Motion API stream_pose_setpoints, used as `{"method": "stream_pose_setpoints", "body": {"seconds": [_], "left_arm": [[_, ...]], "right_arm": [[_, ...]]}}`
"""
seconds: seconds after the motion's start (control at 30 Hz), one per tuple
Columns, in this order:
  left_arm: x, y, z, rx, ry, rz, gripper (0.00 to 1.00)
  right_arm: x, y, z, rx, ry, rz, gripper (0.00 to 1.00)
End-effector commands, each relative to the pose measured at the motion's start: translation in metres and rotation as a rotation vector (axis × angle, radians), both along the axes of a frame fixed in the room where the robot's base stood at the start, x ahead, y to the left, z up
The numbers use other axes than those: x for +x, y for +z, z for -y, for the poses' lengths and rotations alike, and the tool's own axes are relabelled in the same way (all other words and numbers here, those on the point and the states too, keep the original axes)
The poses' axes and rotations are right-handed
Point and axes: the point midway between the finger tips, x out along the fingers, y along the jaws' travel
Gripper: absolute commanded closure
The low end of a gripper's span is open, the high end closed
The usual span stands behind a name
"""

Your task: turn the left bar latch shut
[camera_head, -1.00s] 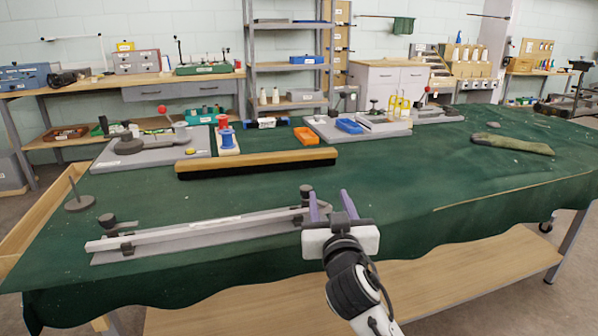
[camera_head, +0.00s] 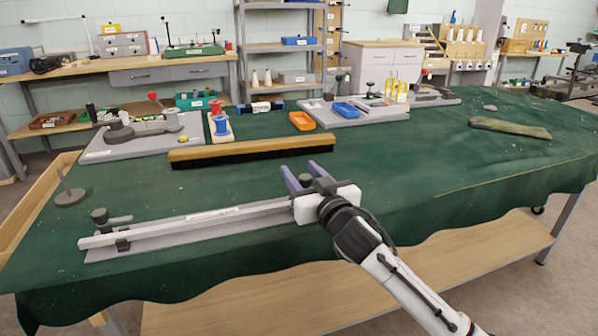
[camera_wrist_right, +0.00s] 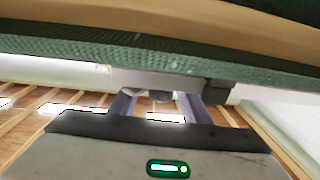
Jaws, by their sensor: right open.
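A long pale bar (camera_head: 180,226) lies on a grey base at the table's front. The left bar latch (camera_head: 99,216) stands at the bar's left end, with a dark knob and a short grey lever beside it, pointing right. A second dark knob (camera_head: 305,181) is at the bar's right end. My right gripper (camera_head: 301,169) is open at that right end, its purple fingers on either side of this knob; contact cannot be told. In the right wrist view the fingers (camera_wrist_right: 156,104) are apart, with dark rounded parts between them. My left gripper is not in view.
A wooden brush-like beam (camera_head: 250,152) lies behind the bar. The green cloth right of my gripper is mostly clear.

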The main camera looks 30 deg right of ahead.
Motion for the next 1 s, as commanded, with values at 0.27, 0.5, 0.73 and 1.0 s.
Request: {"method": "stream_pose_setpoints", "body": {"seconds": [0.27,0.5,0.73,1.0], "left_arm": [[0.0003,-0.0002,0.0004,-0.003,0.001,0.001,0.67],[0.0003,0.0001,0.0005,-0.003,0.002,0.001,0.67],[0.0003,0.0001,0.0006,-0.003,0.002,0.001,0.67],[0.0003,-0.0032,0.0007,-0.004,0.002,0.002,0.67]], "right_arm": [[0.0147,-0.0002,0.003,0.001,0.0,-0.001,0.57],[0.0145,-0.0002,0.003,0.001,0.0,-0.001,0.66],[0.0143,-0.0003,0.003,0.001,0.0,-0.001,0.99],[0.0143,-0.0012,0.0032,0.005,-0.041,0.0,0.99]]}}
